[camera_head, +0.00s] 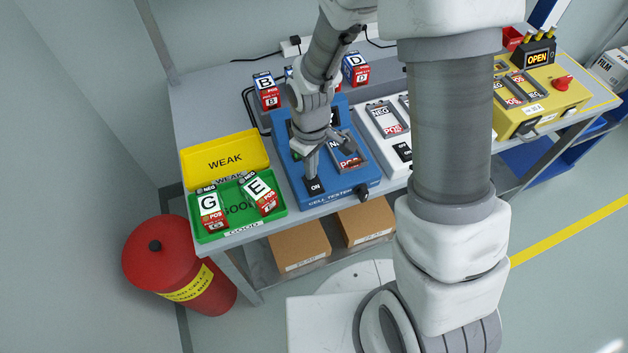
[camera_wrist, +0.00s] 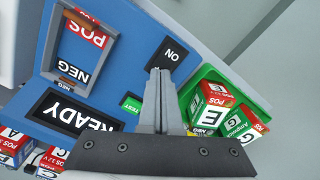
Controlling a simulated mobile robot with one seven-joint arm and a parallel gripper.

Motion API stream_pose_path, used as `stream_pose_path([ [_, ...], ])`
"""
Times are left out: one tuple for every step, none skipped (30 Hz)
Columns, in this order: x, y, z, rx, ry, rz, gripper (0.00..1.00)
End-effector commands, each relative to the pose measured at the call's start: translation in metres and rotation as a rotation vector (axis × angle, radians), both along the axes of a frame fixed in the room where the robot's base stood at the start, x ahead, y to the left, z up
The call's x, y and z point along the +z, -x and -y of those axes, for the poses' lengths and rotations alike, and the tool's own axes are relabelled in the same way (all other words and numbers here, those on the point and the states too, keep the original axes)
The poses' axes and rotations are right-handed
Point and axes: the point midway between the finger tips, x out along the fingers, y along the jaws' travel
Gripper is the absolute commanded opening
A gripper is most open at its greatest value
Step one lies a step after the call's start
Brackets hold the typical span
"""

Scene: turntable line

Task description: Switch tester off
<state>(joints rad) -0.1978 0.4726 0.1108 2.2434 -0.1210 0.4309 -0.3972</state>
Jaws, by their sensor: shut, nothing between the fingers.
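The blue cell tester (camera_head: 365,176) stands on the bench in the head view, and its blue top (camera_wrist: 135,62) fills much of the wrist view. Its black switch (camera_head: 315,187) is marked ON, and it also shows in the wrist view (camera_wrist: 174,53). The tester's display (camera_wrist: 75,112) reads READY. A green TEST button (camera_wrist: 131,104) sits beside it. The slot marked POS and NEG (camera_wrist: 75,50) looks empty. My gripper (camera_head: 311,174) is shut and empty, pointing down at the switch; its fingertips (camera_wrist: 160,73) are right by the switch's edge. I cannot tell whether they touch it.
The green GOOD tray (camera_head: 278,208) holds cells G (camera_head: 210,207) and E (camera_head: 260,193). The yellow WEAK tray (camera_head: 200,161) looks empty. Cells B (camera_head: 266,90) and D (camera_head: 355,68) stand behind the tester. A white charger (camera_head: 372,117) stands close at its right.

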Motion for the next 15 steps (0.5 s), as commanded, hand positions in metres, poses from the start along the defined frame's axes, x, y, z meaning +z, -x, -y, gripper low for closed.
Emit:
stream_pose_path([
  [-0.0016,0.0000,0.0000,0.000,0.000,0.000,0.00],
  [-0.0020,0.0000,0.0000,0.000,0.000,0.000,0.00],
  [-0.0026,0.0000,0.0000,0.000,0.000,0.000,0.00],
  [-0.0031,0.0000,0.0000,0.000,0.000,0.000,0.00],
  [-0.0035,0.0000,0.0000,0.000,0.000,0.000,0.00],
  [-0.0041,0.0001,0.0001,0.000,0.000,0.000,0.00],
  [-0.0046,0.0001,0.0001,0.000,0.000,0.000,0.00],
  [-0.0051,0.0001,0.0001,0.000,0.000,0.000,0.00],
  [-0.0057,0.0002,0.0001,0.000,0.001,-0.001,0.00],
  [-0.0062,0.0002,0.0001,0.000,0.001,-0.001,0.00],
  [-0.0060,0.0002,0.0001,0.000,0.001,-0.001,0.00],
  [-0.0053,0.0002,0.0001,0.000,0.001,-0.001,0.00],
  [-0.0049,0.0003,0.0001,0.000,0.001,-0.001,0.00],
  [-0.0042,0.0003,0.0001,0.000,0.001,-0.001,0.00],
  [-0.0026,0.0003,0.0001,0.000,0.001,-0.001,0.00],
])
